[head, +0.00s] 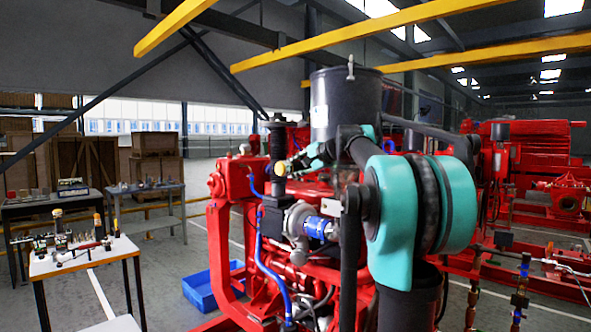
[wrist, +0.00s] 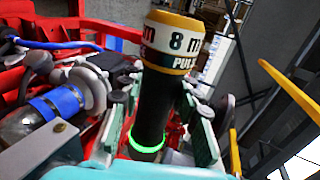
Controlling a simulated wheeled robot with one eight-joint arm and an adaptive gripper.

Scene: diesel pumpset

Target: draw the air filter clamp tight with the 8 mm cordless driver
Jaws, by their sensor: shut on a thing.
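The cordless driver (wrist: 155,95) stands out in the wrist view: a black barrel with a white, yellow-rimmed "8 m…" label end and a glowing green ring at its other end. My gripper (wrist: 164,118) is shut on its barrel, with green-padded fingers on both sides. In the head view my gripper (head: 288,164) is small, over the red engine, and a yellow-and-white end beside its fingers looks like the driver. A black canister (head: 345,100), perhaps the air filter, stands behind my arm. A blue sleeve (head: 318,228) with metal bands lies below. I cannot pick out the filter clamp for certain.
The red pumpset (head: 225,210) fills the middle, with pipes and a blue hose (head: 262,250) close to my gripper. A white-topped bench (head: 90,262) with tools stands at left, a dark one behind. A blue crate (head: 200,290) sits on the floor. Yellow beams cross overhead.

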